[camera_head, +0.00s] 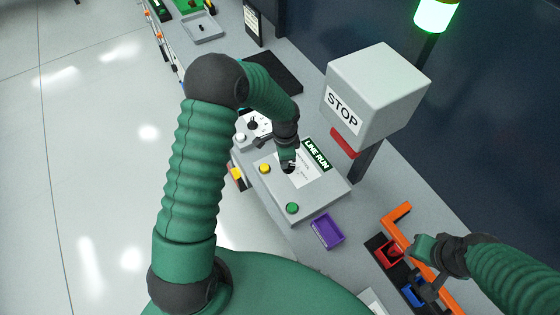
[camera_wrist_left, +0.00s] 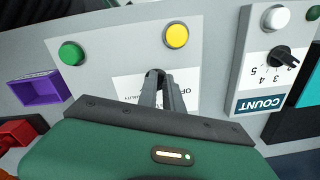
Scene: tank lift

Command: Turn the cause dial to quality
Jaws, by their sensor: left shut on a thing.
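My left gripper (camera_head: 289,167) reaches down to the white label plate on the grey LINE RUN panel (camera_head: 325,190). In the left wrist view its fingers (camera_wrist_left: 160,78) are shut on a small dark knob on that plate, which they mostly hide. A separate COUNT dial (camera_wrist_left: 284,57) with a black knob and numbers is on the neighbouring plate. My right gripper (camera_head: 425,250) is by the orange frame; its finger opening is unclear.
The panel has a yellow button (camera_head: 265,168) and a green button (camera_head: 292,208). A purple tray (camera_head: 327,231) is beside it. A grey STOP box (camera_head: 375,95) stands behind. The orange frame (camera_head: 396,216), red bin (camera_head: 389,253) and blue bin (camera_head: 412,292) are at the right.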

